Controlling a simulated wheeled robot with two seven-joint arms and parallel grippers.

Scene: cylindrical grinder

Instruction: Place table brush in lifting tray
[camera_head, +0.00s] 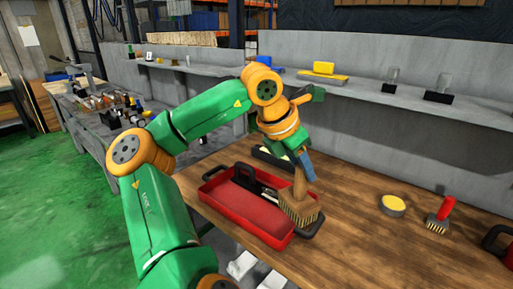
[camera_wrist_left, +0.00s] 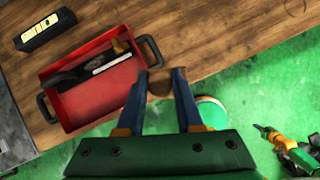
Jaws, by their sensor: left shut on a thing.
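My left gripper (camera_head: 304,166) has blue fingers and is shut on the table brush (camera_head: 300,205), which has a wooden handle and pale bristles. The brush hangs bristles down at the right end of the red lifting tray (camera_head: 232,205). I cannot tell whether the bristles touch the tray. In the left wrist view the gripper (camera_wrist_left: 160,80) has the brown brush handle (camera_wrist_left: 160,86) between its fingers, beside the tray's handle end. The red tray (camera_wrist_left: 100,102) holds dark and white items along one side.
The tray stands on a wooden table (camera_head: 360,240). A yellow-topped round tin (camera_head: 392,205) and a red-handled brush (camera_head: 440,215) stand to the right. A black spirit level (camera_wrist_left: 45,30) lies beyond the tray. A grey shelf runs behind.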

